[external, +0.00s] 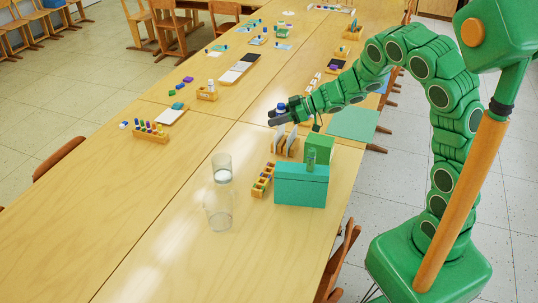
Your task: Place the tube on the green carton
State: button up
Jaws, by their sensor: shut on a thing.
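My gripper (283,113) is above the table, behind and to the left of the cartons, with its dark fingers around a small white and blue tube (281,106). The fingers hide part of the tube, and it is too small to make out fully. The green carton (319,148) stands upright near the table's right edge, to the right of and nearer than my gripper. A teal box (301,188) stands directly in front of it and hides its lower part. The tube is apart from the carton.
A wooden rack (285,142) stands just left of the carton, and a wooden paint holder (262,181) beside the teal box. Two clear cylinders (219,208) stand further left.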

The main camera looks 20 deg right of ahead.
jog(key=s+d+m+t, duration=0.1)
jog(key=s+d, duration=0.3)
jog(key=d, duration=0.7)
jog(key=s+d, duration=0.3)
jog(key=d, duration=0.8)
send_over(316, 139)
jog(key=shift+f, duration=4.8)
jog(key=shift+f+h, duration=0.4)
jog(key=shift+f, duration=1.15)
jog(key=shift+f, duration=0.15)
jog(key=o, duration=1.1)
